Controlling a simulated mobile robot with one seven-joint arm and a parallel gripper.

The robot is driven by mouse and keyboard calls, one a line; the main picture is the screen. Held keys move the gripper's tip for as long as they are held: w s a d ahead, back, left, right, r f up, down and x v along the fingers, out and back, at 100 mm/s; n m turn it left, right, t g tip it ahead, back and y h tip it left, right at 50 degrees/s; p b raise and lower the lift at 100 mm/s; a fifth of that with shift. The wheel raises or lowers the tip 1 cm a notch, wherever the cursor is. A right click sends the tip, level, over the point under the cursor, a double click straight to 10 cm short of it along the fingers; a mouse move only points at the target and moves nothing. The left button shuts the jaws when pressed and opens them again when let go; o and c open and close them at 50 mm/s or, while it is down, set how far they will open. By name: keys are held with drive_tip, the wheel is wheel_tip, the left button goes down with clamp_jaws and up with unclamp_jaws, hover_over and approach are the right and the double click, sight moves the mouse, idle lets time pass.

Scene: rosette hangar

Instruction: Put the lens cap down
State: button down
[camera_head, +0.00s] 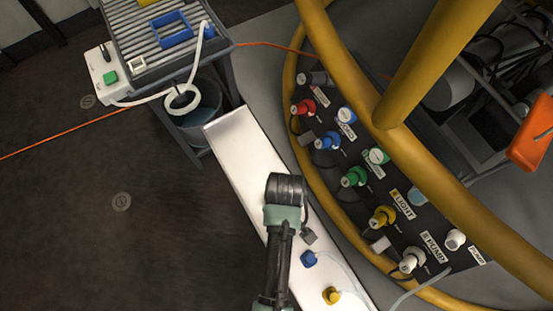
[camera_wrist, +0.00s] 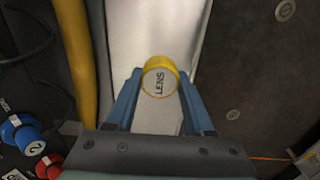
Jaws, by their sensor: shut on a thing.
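The lens cap (camera_wrist: 160,82) is a round piece with a yellow rim and a pale face marked LENS. My gripper (camera_wrist: 160,75) is shut on it, one blue finger on each side, in the wrist view. The cap is in front of a long white bench top (camera_wrist: 170,30); I cannot tell how high above it. In the head view my arm reaches over the same white bench top (camera_head: 240,150), and its end hides the cap and fingers.
A blue cap (camera_head: 309,258) and a yellow cap (camera_head: 331,295) are on the bench top's near end. A black connector panel (camera_head: 335,185) and yellow rail (camera_head: 300,80) border its right. A ribbed cart (camera_head: 150,45) stands beyond. The far bench top is clear.

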wheel_tip(320, 180, down, 8)
drive_tip(key=b, duration=0.3)
drive_tip(key=shift+r, duration=0.1)
drive_tip(key=shift+c, duration=1.4)
unclamp_jaws()
wheel_tip(320, 180, up, 12)
drive_tip(key=p, duration=0.5)
